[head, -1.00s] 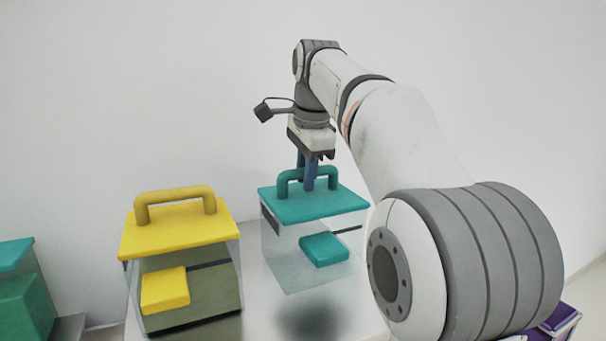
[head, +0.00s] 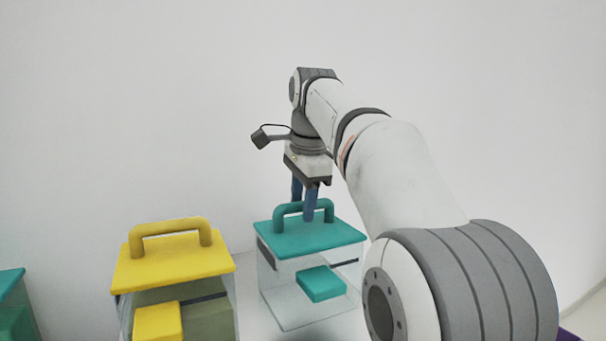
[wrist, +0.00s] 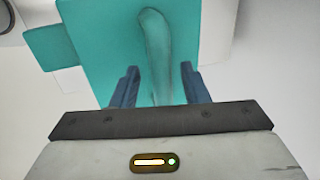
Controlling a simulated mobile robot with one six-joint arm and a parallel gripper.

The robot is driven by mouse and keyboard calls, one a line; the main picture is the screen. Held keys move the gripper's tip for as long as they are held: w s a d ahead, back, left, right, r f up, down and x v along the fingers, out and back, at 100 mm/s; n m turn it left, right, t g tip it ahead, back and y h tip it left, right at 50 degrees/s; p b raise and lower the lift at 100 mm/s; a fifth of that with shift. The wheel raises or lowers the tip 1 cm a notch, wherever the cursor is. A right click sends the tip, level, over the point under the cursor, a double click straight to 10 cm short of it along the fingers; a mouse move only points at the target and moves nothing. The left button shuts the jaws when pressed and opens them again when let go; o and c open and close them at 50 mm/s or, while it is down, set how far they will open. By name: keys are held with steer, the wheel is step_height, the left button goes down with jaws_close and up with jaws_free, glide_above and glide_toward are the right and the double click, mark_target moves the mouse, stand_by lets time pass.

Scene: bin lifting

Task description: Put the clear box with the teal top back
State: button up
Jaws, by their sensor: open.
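The clear box with the teal top (head: 308,239) stands on the pale surface to the right of the yellow-topped box in the head view. It has a teal arched handle (head: 304,207) and a teal block on its front. My gripper (head: 304,205) is directly above the lid, fingers pointing down on either side of the handle. In the wrist view my gripper (wrist: 160,88) is open, with the handle (wrist: 156,50) running between the two blue fingers and a gap on each side. The teal lid (wrist: 95,50) shows beneath it.
A clear box with a yellow top (head: 172,262) and yellow handle stands close on the left. Another teal-topped box (head: 12,300) is cut off at the far left edge. A plain wall is behind. A purple thing (head: 568,336) shows at the lower right corner.

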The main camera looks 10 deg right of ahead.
steer(key=v, duration=1)
steer(key=shift+r, duration=0.35)
steer(key=shift+s, duration=0.1)
